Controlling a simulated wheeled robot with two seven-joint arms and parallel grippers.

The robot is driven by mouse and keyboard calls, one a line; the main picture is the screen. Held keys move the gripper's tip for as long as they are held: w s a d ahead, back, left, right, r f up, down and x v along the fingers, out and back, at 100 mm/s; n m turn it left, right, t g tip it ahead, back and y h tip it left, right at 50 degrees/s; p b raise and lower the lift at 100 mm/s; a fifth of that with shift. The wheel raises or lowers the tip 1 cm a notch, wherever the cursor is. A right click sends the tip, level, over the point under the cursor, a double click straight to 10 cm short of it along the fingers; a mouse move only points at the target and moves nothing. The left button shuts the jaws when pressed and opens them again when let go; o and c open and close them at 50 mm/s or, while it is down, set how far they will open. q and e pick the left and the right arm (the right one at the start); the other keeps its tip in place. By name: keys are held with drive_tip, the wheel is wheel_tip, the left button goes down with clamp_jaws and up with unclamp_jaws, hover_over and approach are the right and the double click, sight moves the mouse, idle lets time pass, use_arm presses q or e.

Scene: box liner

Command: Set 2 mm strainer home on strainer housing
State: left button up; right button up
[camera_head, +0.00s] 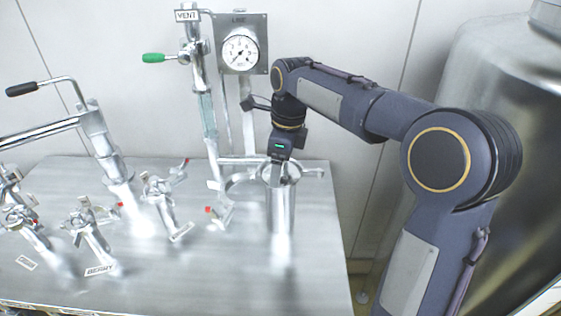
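The strainer housing appears to be the upright shiny metal cylinder (281,212) on the steel bench, with a ring-like rim and a side handle at its top. My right gripper (281,163) points down directly over the mouth of this cylinder, its tip at or just above the rim. The fingers are too small and dark to show whether they are open or shut. I cannot make out the 2 mm strainer; anything in the gripper or inside the cylinder is hidden. My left gripper is not in view.
A gauge panel (240,44) and a vent pipe with a green-handled valve (160,57) stand behind. A pipe with a black handle (22,89) is at left. Several metal fittings with clamps (160,190) stand left on the bench, one by a BERRY label (100,270).

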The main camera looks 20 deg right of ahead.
drive_tip(key=shift+f, duration=0.25)
drive_tip(key=o, duration=1.9)
drive_tip(key=r, duration=0.7)
drive_tip(key=shift+s+d+r+p, duration=0.3)
drive_tip(key=shift+s+d+r, duration=0.05)
drive_tip(key=shift+d+r, duration=0.05)
drive_tip(key=s+a+f+n+t+y, duration=0.1)
drive_tip(key=s+f+n, duration=0.3)
drive_tip(key=s+n, duration=0.4)
drive_tip(key=s+a+f+n+t, duration=0.1)
drive_tip(key=s+f+n+t, duration=0.1)
drive_tip(key=s+f+n, duration=0.3)
drive_tip(key=s+a+f+n+t+y, duration=0.1)
drive_tip(key=s+f+n, duration=0.3)
drive_tip(key=s+n, duration=0.6)
drive_tip(key=shift+s+a+f+n+t+y, duration=0.15)
drive_tip(key=shift+s+a+n+t, duration=0.1)
drive_tip(key=shift+s, duration=0.15)
drive_tip(key=shift+s+a+f+n+t+y, duration=0.15)
drive_tip(key=shift+s+t, duration=0.1)
drive_tip(key=shift+s, duration=0.15)
